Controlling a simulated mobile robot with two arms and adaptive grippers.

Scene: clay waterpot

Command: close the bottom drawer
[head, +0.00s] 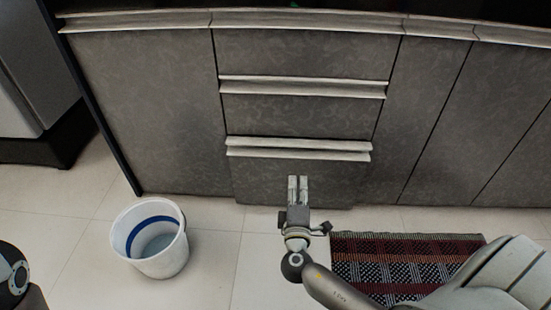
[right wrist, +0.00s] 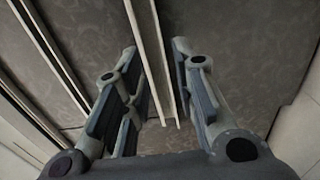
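The bottom drawer (head: 262,178) is the lowest grey front in the middle of the cabinet, with a long pale handle (head: 298,149) along its top. Its lower edge sits a little lower and nearer than the neighbouring doors, so it looks slightly out. My right gripper (head: 298,181) points at the drawer front, below the handle; whether it touches is unclear. In the right wrist view its fingers (right wrist: 155,50) are apart with nothing gripped, and a pale handle strip shows beyond the gap. My left gripper is not in view; only part of that arm shows at the left edge.
A white bucket (head: 172,262) with a blue band stands on the floor at left. A red and black woven rug (head: 385,262) lies at right, partly under my right arm. Two drawers (head: 300,115) above look shut. The tiled floor between bucket and rug is free.

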